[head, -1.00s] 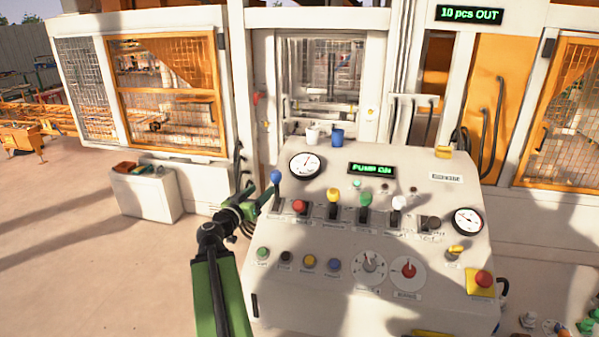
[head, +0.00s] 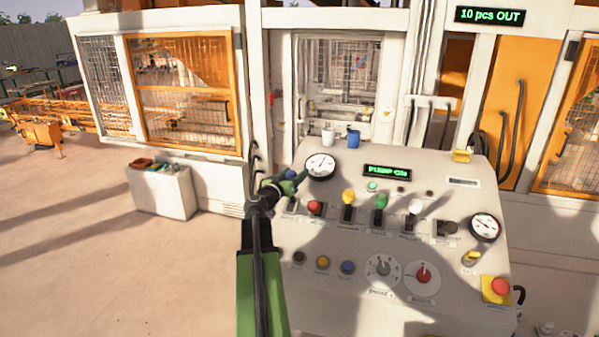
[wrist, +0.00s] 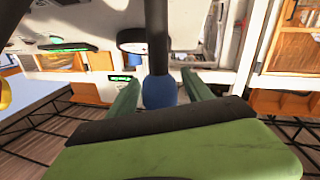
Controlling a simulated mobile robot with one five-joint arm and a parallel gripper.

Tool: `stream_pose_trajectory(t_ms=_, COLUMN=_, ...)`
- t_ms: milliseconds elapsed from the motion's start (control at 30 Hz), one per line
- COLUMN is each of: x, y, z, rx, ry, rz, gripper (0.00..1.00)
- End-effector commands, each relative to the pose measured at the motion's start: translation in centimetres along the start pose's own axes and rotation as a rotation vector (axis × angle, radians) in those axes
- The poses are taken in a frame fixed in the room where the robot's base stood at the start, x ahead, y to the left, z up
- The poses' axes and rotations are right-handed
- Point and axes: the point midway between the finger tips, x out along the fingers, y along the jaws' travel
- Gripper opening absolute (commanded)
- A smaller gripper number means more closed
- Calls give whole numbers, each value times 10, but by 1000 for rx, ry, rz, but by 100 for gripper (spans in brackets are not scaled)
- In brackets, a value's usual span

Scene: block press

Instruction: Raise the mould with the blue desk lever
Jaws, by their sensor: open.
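The blue desk lever's round knob (head: 290,174) is at the left end of the lever row on the desk, largely covered by my gripper (head: 288,183) in the head view. In the wrist view the blue knob (wrist: 159,92) sits on a black shaft between the two green fingers of my gripper (wrist: 160,97). The fingers are open, one on each side of the knob, with visible gaps. The press bay (head: 340,75) stands behind the desk; I cannot make out the mould clearly in it.
Red (head: 314,207), yellow (head: 348,197), green (head: 381,201) and white (head: 415,207) levers stand to the right. A dial gauge (head: 320,166) is close behind my gripper. A white cup (head: 328,138) and a blue cup (head: 353,139) stand at the desk's back. The display reads PUMP ON.

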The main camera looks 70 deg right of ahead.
Motion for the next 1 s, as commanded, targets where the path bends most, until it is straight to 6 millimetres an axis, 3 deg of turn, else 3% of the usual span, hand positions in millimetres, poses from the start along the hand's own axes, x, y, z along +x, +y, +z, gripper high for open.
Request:
stream_pose_trajectory(t_ms=300, x=6, y=1, z=0, rx=0, ry=0, rz=2, gripper=59)
stream_pose_trajectory(t_ms=767, x=8, y=4, z=1, rx=0, ry=-1, rz=5, gripper=0)
stream_pose_trajectory(t_ms=1000, x=8, y=4, z=1, rx=0, ry=-1, rz=5, gripper=0)
